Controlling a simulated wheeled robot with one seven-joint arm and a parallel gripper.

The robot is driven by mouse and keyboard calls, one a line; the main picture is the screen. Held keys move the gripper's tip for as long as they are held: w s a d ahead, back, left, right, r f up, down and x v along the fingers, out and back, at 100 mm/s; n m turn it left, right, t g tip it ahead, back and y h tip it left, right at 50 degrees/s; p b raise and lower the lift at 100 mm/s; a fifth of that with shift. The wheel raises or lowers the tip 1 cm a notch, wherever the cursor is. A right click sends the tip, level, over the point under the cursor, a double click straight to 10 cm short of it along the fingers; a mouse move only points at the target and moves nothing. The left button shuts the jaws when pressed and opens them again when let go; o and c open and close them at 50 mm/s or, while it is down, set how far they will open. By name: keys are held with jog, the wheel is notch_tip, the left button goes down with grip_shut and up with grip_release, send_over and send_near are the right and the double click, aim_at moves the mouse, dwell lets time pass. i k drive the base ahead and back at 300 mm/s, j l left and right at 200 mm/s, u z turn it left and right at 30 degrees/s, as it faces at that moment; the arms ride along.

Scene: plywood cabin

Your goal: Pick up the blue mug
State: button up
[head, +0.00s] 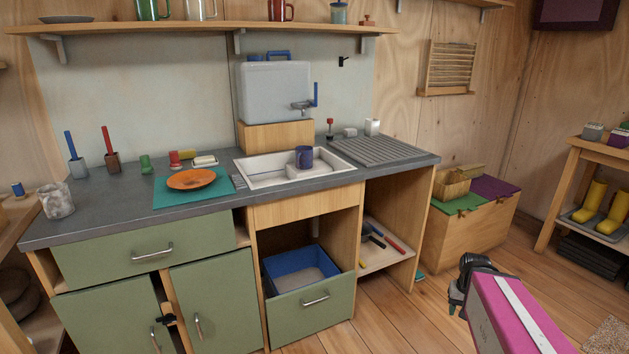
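The blue mug (304,157) is small and dark blue. It stands upright at the sink basin (262,182), on or just behind a pale block (299,173); I cannot tell which. My gripper (460,288) is at the lower right, in front of the counter and low over the floor, well apart from the mug. Its fingers are small and dark here, and their opening does not show clearly. Nothing is seen held in it.
A grey water container (275,90) with a tap stands behind the sink. A ribbed drainboard (385,150) lies right of it. An orange plate (191,179) on a teal mat (165,195) lies left. An open drawer (312,310) juts out below.

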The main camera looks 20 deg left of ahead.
aim_at(304, 153)
jog(key=j+u, duration=0.1)
jog(key=u, duration=1.2)
